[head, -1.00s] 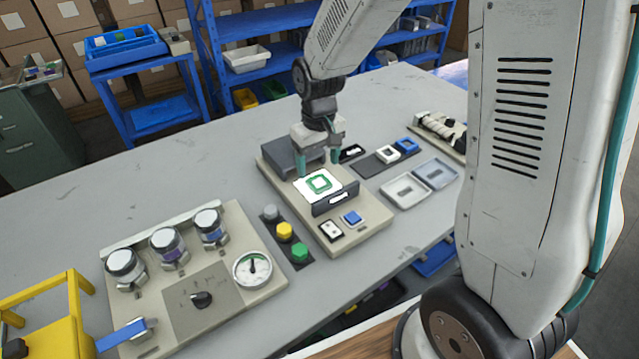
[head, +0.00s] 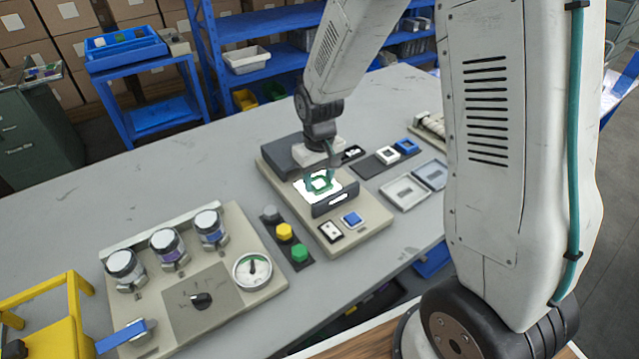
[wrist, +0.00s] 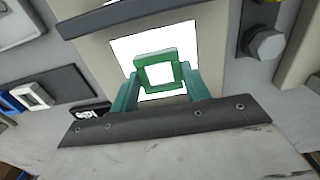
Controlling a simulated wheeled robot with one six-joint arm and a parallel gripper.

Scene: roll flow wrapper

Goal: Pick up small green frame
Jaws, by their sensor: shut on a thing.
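The small green frame (wrist: 140,67) is a square ring with an open centre, seen over a bright white lit panel (wrist: 122,51) in the wrist view. In the head view the green frame (head: 321,184) is at the lit panel of the beige device (head: 365,222). My gripper (wrist: 158,83) has its two teal fingers on either side of the frame and is shut on it. In the head view my gripper (head: 320,178) is low over the panel. I cannot tell whether the frame is clear of the panel.
A white frame (head: 387,148) and a blue frame (head: 407,146) lie on a dark strip to the right. Shallow grey trays (head: 404,191) lie nearby. Yellow and green buttons (head: 300,252) and a panel with a gauge (head: 252,270) stand to the left. The back left of the table is clear.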

